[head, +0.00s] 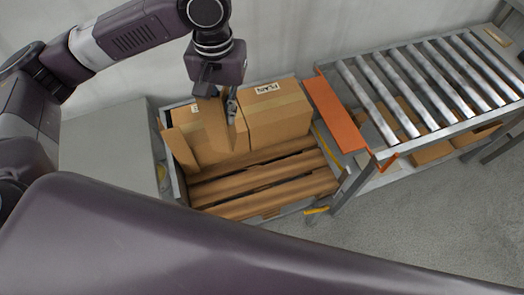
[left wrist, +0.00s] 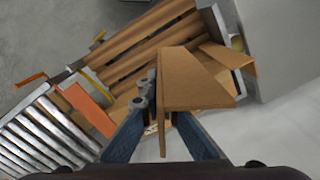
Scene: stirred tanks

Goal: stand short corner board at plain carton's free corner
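The plain carton (head: 277,118), labelled on top, stands at the back right of a slatted wooden pallet (head: 265,187). My left gripper (head: 219,98) is over the carton to its left and is shut on a brown folded corner board (head: 212,122). The board hangs down in front of that left carton (head: 222,153). In the left wrist view the held board (left wrist: 195,82) lies between the blue fingers (left wrist: 160,132) and hides much of the cartons. Whether its lower end touches anything cannot be told. My right gripper is not in view.
Another brown board (head: 180,150) stands at the pallet's left end. A roller conveyor (head: 430,85) with an orange plate (head: 335,112) is to the right. A grey cabinet (head: 105,150) is at the left and a wall is behind. The pallet's front slats are bare.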

